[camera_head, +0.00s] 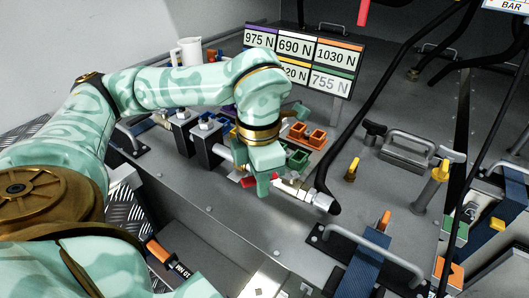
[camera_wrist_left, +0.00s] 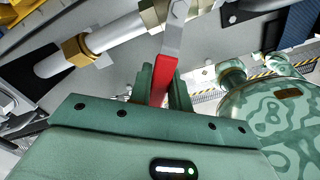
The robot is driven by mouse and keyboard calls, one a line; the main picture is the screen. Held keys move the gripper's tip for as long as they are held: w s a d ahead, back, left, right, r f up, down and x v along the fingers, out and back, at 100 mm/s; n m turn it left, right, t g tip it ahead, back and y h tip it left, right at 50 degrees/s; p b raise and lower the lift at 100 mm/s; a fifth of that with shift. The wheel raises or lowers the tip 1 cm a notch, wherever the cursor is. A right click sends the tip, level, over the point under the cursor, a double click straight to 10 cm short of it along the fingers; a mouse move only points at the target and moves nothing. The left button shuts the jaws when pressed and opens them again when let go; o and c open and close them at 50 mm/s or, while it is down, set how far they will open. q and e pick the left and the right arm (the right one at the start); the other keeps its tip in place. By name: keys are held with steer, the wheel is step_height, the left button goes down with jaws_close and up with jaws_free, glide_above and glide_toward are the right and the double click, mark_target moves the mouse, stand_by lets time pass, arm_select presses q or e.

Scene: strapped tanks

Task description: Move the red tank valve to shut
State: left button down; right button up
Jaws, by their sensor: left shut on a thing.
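The red valve handle (camera_head: 249,182) shows at the left gripper in the head view, mostly hidden by it. In the left wrist view the red handle (camera_wrist_left: 163,78) stands between the fingers, with its bare grey metal lever (camera_wrist_left: 176,30) running up to the valve body. My left gripper (camera_head: 264,186) is shut on the red handle; its green fingers (camera_wrist_left: 160,90) also show in the wrist view. A silver fitting (camera_head: 310,197) with a black hose lies just right of the gripper. My right gripper is not in view.
Orange and green brackets (camera_head: 300,157) sit close behind the gripper. A sign board with force labels (camera_head: 301,58) stands behind, with a white mug (camera_head: 189,51) at its left. Metal bar handles (camera_head: 372,250), a blue strap (camera_head: 362,272) and a yellow lever (camera_head: 352,169) lie to the right.

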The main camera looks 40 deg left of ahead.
arm_select(q)
steer(key=shift+s+d+n+b, duration=0.25)
steer(key=shift+d+n, duration=0.25)
steer(key=shift+n, duration=0.3)
steer(key=shift+s+d+n+b, duration=0.1)
steer(key=shift+d+n+b, duration=0.3)
steer(key=shift+n, duration=0.4)
steer(key=d+n+b, duration=0.1)
steer(key=d+n, duration=0.1)
steer(key=n, duration=0.1)
steer(key=c, duration=1.2)
jaws_free()
step_height(320, 180, up, 8)
steer(key=p, duration=0.6)
